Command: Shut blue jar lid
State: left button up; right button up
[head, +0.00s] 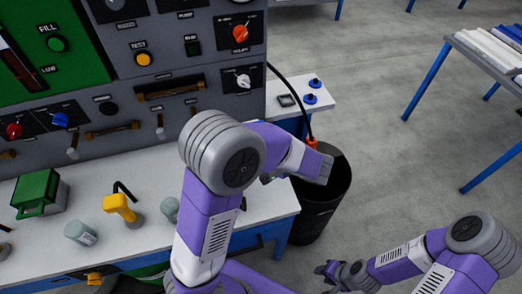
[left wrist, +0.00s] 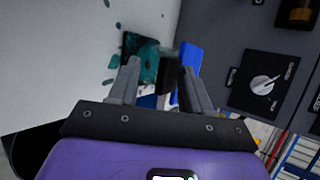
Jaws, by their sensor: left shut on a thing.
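A grey jar (head: 80,233) with a label stands on the white bench, and another grey-green jar (head: 170,209) stands to its right. Two small blue round pieces (head: 312,97) sit at the bench's right end; I cannot tell if either is the jar lid. My left gripper (left wrist: 160,78) shows in the left wrist view, its fingers apart around a dark thing (left wrist: 168,72) that I cannot name. Teal and blue shapes show around it.
A grey panel (head: 205,40) with knobs and handles stands behind the bench (head: 130,262). A green box (head: 38,193) and a yellow piece (head: 118,203) stand at the bench's left. A black bin (head: 318,205) stands beyond its right end, beside open floor.

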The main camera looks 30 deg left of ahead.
pick_arm(q)
jog(key=p+v, duration=0.1)
jog(key=v, duration=0.5)
jog(key=shift+d, duration=0.15)
jog(key=shift+r, duration=0.15)
